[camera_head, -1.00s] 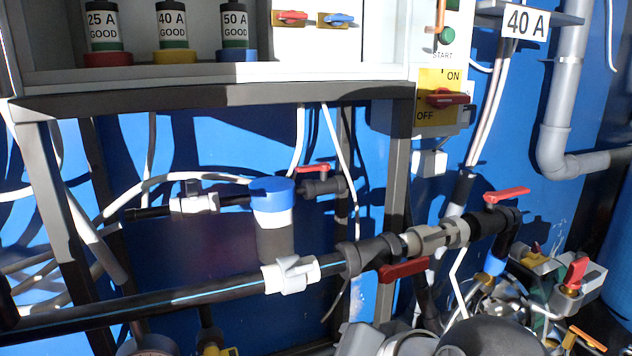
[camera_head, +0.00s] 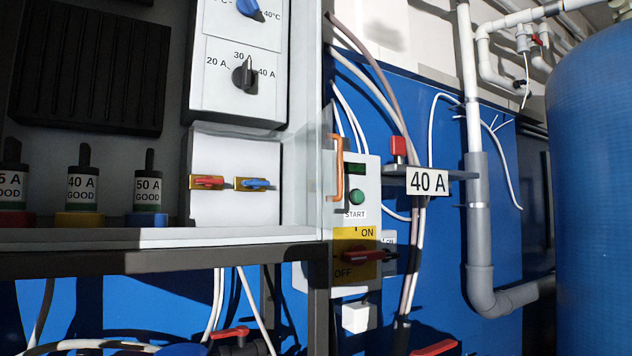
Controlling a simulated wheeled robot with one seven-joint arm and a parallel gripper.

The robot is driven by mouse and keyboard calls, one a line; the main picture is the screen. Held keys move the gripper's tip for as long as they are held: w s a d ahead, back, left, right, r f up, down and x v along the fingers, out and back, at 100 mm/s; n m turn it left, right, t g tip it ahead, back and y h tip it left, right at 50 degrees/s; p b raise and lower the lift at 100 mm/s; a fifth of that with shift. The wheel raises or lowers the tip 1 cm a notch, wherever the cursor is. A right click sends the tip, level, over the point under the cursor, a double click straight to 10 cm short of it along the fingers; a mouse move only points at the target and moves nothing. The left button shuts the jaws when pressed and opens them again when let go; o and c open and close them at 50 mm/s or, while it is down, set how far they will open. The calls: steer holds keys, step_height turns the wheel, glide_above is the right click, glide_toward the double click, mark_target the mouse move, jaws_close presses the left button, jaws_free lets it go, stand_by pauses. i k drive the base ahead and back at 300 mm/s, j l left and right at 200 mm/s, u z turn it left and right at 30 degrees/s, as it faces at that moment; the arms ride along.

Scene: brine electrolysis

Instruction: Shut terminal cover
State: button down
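A clear terminal cover (camera_head: 308,190) with an orange handle (camera_head: 338,168) stands at the right edge of the white cabinet, seemingly swung open edge-on to me. Left of it, the terminal panel (camera_head: 235,208) is uncovered and shows a red terminal (camera_head: 207,182) and a blue terminal (camera_head: 254,184). The cover's transparent pane is faint, so its exact angle is hard to tell. My gripper is not in view.
Right of the handle are a green START button (camera_head: 357,197), a yellow ON/OFF switch (camera_head: 358,256) with a red lever, and a shelf with a 40 A sign (camera_head: 428,182). Labelled fuses (camera_head: 82,185) stand on the left. A large blue tank (camera_head: 600,190) fills the right side.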

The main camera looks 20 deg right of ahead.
mark_target(329, 136)
steer(key=l+u, duration=0.25)
steer(key=l, duration=0.15)
steer(key=k+l+u, duration=0.2)
steer(key=l, duration=0.2)
steer(key=l+u, duration=0.25)
steer(key=l, duration=0.15)
steer(key=k+l+u, duration=0.2)
steer(key=l, duration=0.15)
